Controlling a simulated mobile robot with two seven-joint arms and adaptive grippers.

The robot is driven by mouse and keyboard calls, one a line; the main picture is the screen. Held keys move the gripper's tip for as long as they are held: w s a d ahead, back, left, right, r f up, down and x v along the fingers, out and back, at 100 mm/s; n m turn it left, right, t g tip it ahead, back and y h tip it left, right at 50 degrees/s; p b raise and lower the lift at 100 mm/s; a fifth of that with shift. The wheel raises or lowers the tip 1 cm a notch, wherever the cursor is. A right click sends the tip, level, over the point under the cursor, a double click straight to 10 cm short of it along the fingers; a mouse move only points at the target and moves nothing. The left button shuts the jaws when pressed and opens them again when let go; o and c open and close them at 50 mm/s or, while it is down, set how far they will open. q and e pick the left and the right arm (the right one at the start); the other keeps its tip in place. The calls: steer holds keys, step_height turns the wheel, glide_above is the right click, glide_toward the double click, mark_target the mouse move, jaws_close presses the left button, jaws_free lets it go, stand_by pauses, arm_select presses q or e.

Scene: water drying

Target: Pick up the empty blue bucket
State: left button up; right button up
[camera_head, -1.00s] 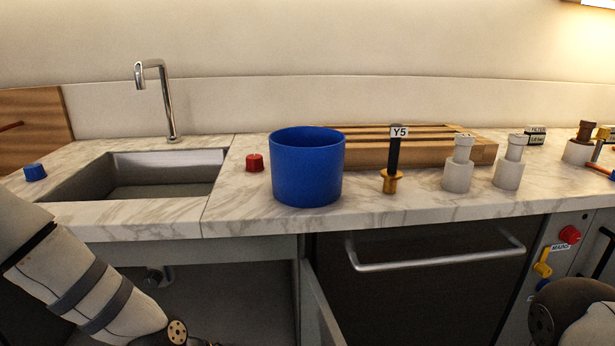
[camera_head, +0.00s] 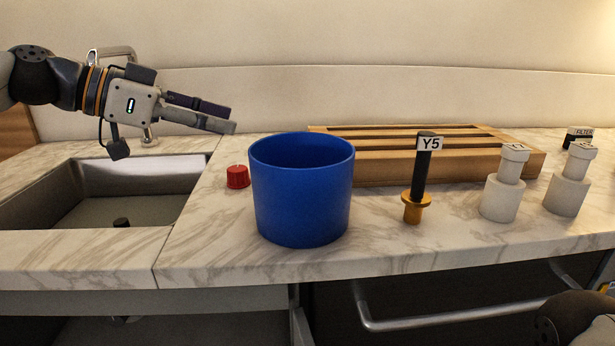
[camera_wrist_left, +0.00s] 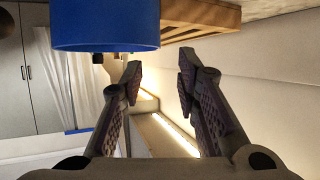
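The blue bucket (camera_head: 301,200) stands upright on the marble counter, right of the sink. Its inner far wall shows at the top, but its floor is hidden. In the left wrist view the bucket (camera_wrist_left: 105,25) shows at the upper left, picture upside down, beside the fingers. My left gripper (camera_head: 232,117) is raised above the counter, left of the bucket and near rim height or a little above, pointing right. Its fingers (camera_wrist_left: 158,73) are apart with nothing between them. It does not touch the bucket. My right gripper is out of view.
A red cap (camera_head: 237,177) sits close left of the bucket. A slatted wooden rack (camera_head: 470,150) is behind it. A black and gold Y5 piece (camera_head: 413,205) and two white pieces (camera_head: 502,195) stand right. The sink (camera_head: 125,195) with its tap (camera_head: 148,132) is left.

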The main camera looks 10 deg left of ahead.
mark_target(282, 138)
arm_select(q)
steer(key=x, duration=1.1)
steer(key=shift+d+f+b, duration=0.1)
steer(key=shift+d+b, duration=0.25)
steer(key=shift+d, duration=0.1)
jaws_close()
